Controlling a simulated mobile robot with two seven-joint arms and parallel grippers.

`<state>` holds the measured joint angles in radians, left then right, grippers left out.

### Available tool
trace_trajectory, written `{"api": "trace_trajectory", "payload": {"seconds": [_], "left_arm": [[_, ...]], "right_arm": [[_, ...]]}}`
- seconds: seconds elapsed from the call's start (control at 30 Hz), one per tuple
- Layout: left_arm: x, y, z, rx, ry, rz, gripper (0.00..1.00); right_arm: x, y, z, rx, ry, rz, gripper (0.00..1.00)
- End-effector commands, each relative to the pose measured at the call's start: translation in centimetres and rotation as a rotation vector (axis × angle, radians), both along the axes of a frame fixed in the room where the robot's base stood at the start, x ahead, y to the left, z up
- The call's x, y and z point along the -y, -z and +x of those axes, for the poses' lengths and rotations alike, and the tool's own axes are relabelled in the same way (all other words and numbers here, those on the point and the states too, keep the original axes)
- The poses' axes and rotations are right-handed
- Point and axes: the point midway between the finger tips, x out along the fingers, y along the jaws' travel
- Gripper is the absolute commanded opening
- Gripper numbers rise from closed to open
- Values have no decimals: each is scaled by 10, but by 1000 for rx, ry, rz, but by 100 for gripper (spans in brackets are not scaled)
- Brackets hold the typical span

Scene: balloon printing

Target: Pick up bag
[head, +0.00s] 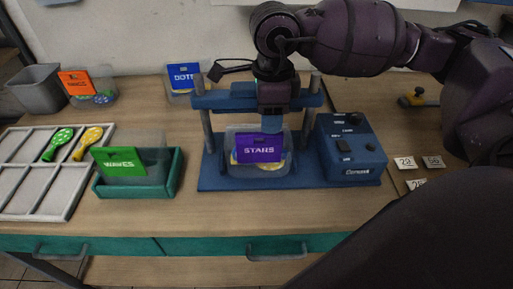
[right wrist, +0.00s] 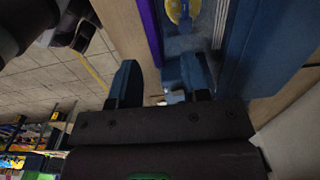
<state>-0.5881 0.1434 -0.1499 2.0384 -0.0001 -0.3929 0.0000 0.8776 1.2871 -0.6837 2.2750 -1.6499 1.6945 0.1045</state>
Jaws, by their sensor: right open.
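The yellow piece (right wrist: 180,10) also shows in the right wrist view. My right gripper (head: 272,122) points down at the press, just above or behind the STARS label; its exact depth is unclear. In the right wrist view its two blue fingers (right wrist: 160,82) are apart with nothing seen held between them. My left gripper is not in view.
DOTS (head: 184,76) and orange-labelled (head: 76,83) containers stand behind. A white divided tray (head: 55,200) holds green and yellow balloons. A control box (head: 350,150) flanks the press. The front table is clear.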

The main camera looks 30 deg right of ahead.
Motion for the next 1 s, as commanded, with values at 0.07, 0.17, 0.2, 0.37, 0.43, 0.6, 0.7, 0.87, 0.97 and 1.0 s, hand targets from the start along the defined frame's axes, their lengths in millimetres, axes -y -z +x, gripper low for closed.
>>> {"api": "trace_trajectory", "payload": {"seconds": [0.07, 0.17, 0.2, 0.37, 0.43, 0.6, 0.7, 0.87, 0.97, 1.0], "left_arm": [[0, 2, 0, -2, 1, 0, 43], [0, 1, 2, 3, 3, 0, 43], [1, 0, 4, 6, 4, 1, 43], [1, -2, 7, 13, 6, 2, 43], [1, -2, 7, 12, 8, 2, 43], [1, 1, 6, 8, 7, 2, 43], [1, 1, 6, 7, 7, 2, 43], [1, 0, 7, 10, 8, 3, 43], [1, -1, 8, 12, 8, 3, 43], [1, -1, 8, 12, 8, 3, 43]], "right_arm": [[0, 11, 0, -3, 0, 1, 43], [0, 17, 0, -1, -1, 2, 43], [-1, 18, 0, 0, -1, 1, 43], [-2, 31, -3, -4, -2, 3, 43], [-2, 41, -5, -3, -2, 2, 43], [-2, 63, -6, -3, 0, 2, 43], [-2, 69, -5, -1, 0, 2, 43], [-3, 70, -5, 0, -1, 2, 43], [-3, 70, -5, 0, -1, 2, 43], [-3, 70, -5, 0, -1, 2, 36]]}}
